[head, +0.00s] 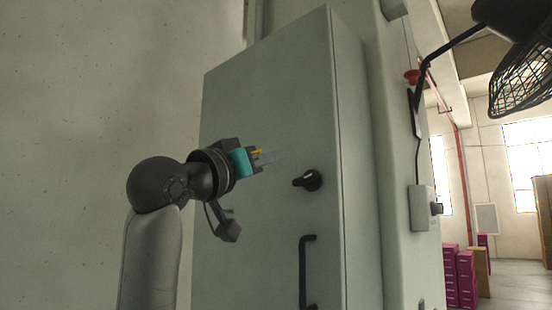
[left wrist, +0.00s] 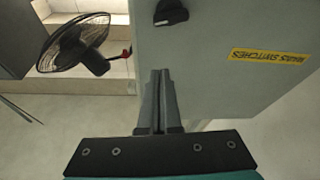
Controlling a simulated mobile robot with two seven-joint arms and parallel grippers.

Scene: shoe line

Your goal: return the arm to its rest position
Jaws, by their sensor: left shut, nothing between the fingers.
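My left gripper (head: 268,160) is raised in front of a grey-green cabinet in the head view, its fingers pointing right. In the left wrist view its two grey fingers (left wrist: 159,85) lie together, shut with nothing between them. The cabinet door (head: 270,95) carries a black rotary knob (head: 308,180) to the right of the fingertips, with a visible gap in the picture. In the left wrist view the knob (left wrist: 170,13) shows beyond the fingertips, apart from them. My right gripper is in neither view.
A black bar handle (head: 305,272) sits below the knob. A yellow label (left wrist: 270,56) is on the door. A black fan (head: 520,75) hangs at upper right. Magenta boxes (head: 460,278) stand far right. A plain wall (head: 90,90) fills the left, with open room before it.

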